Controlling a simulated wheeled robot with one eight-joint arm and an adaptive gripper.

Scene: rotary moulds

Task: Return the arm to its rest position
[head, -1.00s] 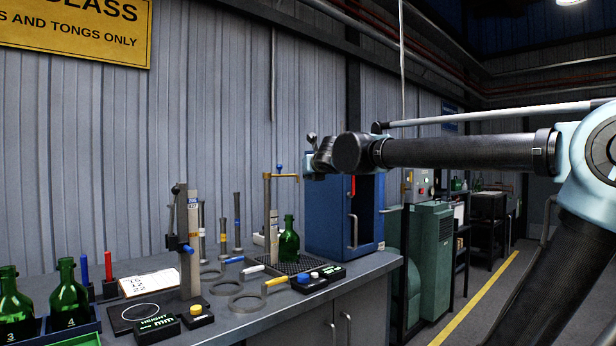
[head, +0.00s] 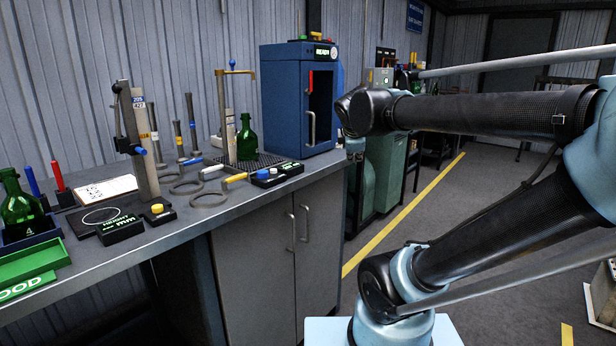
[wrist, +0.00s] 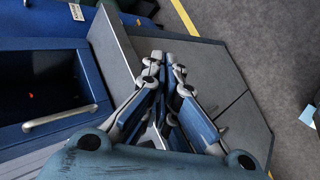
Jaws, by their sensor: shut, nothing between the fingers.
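My gripper (wrist: 166,62) shows in the wrist view with its fingers together and nothing between them. It hangs past the front edge of the grey bench, in front of the cabinet doors. In the head view my gripper (head: 355,150) is small and partly hidden by my own wrist, right of the blue cabinet. My arm is bent and reaches in from the right side of the head view.
The bench (head: 225,198) holds a green bottle (head: 246,138) on a black grid, a height gauge (head: 146,165), several ring tools and a green tray (head: 30,264). A green machine (head: 385,170) stands behind my wrist. The floor (head: 455,210) on the right is mostly clear, with a yellow line.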

